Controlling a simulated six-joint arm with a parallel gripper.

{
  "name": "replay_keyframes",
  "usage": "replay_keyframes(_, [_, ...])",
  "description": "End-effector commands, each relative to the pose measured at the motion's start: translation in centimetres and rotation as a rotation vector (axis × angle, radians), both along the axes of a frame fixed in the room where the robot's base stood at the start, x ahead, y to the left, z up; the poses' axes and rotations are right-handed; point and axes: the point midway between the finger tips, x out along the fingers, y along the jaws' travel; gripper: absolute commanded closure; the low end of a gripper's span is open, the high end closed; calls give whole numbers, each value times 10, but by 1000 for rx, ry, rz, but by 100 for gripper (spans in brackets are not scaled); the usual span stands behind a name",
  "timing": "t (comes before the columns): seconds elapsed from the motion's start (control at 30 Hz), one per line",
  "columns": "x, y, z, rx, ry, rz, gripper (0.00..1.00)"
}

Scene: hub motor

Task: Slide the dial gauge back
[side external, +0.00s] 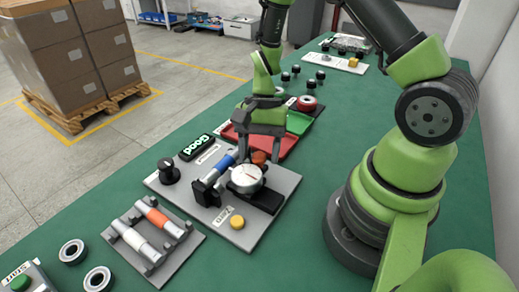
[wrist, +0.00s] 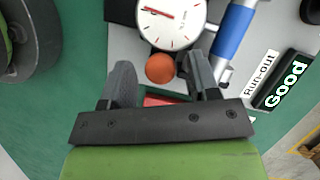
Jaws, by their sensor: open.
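The dial gauge (side external: 246,178) has a round white face and sits on a black slide on the grey fixture plate (side external: 247,232). It also shows at the top of the wrist view (wrist: 170,22). An orange ball knob (wrist: 160,68) is at its back, and it shows in the side view (side external: 259,158). My gripper (side external: 262,155) is open, with its fingers (wrist: 160,82) on either side of the knob. I cannot tell whether they touch it. A shaft with a blue section (side external: 222,164) lies beside the gauge.
The plate holds a black knob (side external: 168,170), a yellow button (side external: 237,221) and a "Good" display (side external: 195,147). A rack (side external: 154,242) with two shafts stands in front. Red (side external: 283,149) and green (side external: 298,122) trays lie behind my gripper.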

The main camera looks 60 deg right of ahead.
Motion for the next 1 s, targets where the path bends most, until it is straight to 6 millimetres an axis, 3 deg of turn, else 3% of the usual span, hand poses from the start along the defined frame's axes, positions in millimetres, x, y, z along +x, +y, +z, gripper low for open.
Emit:
replay_keyframes(0.23, [0, 0, -1, 0, 0, 1, 44])
replay_keyframes(0.5, [0, 0, -1, 0, 0, 1, 100])
replay_keyframes(0.67, [-5, 1, -1, 3, 1, -1, 100])
replay_keyframes(1.0, [-35, 1, -1, 1, 3, 0, 100])
